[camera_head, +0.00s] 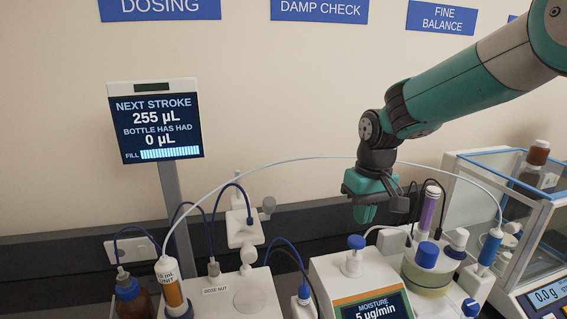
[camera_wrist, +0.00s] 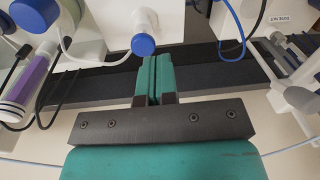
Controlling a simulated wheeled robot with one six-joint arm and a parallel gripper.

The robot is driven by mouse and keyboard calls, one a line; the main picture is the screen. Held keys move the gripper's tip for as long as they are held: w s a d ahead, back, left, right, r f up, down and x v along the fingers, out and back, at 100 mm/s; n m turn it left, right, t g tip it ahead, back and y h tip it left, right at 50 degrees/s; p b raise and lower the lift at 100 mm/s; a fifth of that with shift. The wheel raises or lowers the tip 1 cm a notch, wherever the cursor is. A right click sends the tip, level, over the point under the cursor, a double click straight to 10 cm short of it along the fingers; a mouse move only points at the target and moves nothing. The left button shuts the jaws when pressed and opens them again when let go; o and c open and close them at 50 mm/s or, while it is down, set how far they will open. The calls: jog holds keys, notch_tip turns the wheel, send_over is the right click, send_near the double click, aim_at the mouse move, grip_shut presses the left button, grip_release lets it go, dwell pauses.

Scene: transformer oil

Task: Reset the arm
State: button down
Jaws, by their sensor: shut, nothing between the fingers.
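My teal arm (camera_head: 480,80) reaches in from the upper right of the head view. My gripper (camera_head: 364,214) points down in front of the wall, above and behind the moisture instrument with the blue-topped knob. In the wrist view my gripper (camera_wrist: 154,75) has its two teal fingers side by side, shut with nothing between them. It looks clear of the equipment in both views.
The moisture unit (camera_head: 331,277), a vessel with blue caps (camera_head: 426,280) and a purple-labelled tube (camera_head: 429,209) stand close below and right of my gripper. A thin tube (camera_head: 290,160) arches across. A glass-sided balance (camera_head: 509,200) is right, a dosing display (camera_head: 155,125) left.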

jog(key=s+a+f+n+y+b, duration=0.1)
jog(key=s+b, duration=0.3)
jog(key=s, duration=1)
jog(key=s+a+f+n+y+b, duration=0.2)
jog(key=s+a+f+b, duration=0.1)
jog(key=s, duration=1)
jog(key=shift+s+n+b, duration=0.4)
jog(key=shift+b, duration=0.4)
jog(key=shift+f, duration=0.1)
